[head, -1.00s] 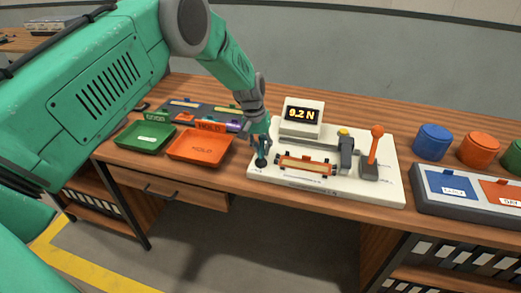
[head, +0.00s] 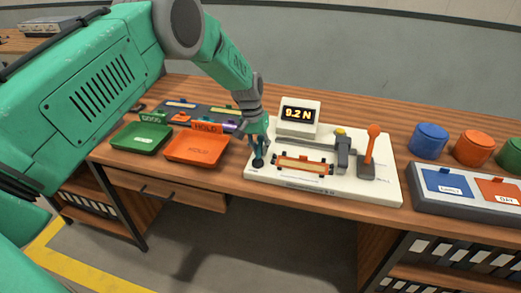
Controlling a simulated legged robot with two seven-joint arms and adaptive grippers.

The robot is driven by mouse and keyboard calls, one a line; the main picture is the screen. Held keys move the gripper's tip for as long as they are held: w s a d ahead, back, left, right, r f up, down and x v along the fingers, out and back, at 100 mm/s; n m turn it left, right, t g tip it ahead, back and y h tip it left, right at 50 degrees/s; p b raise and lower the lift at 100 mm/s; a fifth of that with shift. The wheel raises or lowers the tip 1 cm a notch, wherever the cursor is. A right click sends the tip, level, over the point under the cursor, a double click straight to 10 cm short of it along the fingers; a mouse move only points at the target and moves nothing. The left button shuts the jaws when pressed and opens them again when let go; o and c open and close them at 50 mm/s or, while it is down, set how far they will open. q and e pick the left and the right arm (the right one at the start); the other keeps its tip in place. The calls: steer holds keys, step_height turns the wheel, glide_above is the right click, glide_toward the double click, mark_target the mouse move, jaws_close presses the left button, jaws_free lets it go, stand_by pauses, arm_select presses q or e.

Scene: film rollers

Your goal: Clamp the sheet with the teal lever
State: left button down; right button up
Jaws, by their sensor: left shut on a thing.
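A white test base (head: 345,193) lies on the wooden bench. An orange-framed holder with a pale sheet (head: 303,164) lies across its front left. My left gripper (head: 259,154) is at the base's left end, shut on the teal lever (head: 258,163), of which only the dark lower part shows below the fingers. The lever stands close to the sheet's left end. A grey block with a yellow top (head: 342,148) stands right of the sheet. An upright orange-knobbed lever (head: 370,147) stands further right. My right gripper is out of view.
A green tray (head: 141,139) and an orange HOLD tray (head: 197,147) lie left of the base. A rack with several strips (head: 205,113) is behind them. Blue (head: 430,141) and orange (head: 473,148) round containers and a panel (head: 466,203) stand at the right.

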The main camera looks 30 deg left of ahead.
arm_select(q)
steer(key=shift+w+r, duration=0.35)
steer(key=c, duration=1.6)
jaws_free()
steer(key=shift+o, duration=0.6)
steer(key=shift+s+d+f, duration=0.1)
steer(key=shift+f, duration=0.05)
step_height(320, 180, up, 12)
steer(key=a, duration=0.2)
steer(key=shift+s+f, duration=0.2)
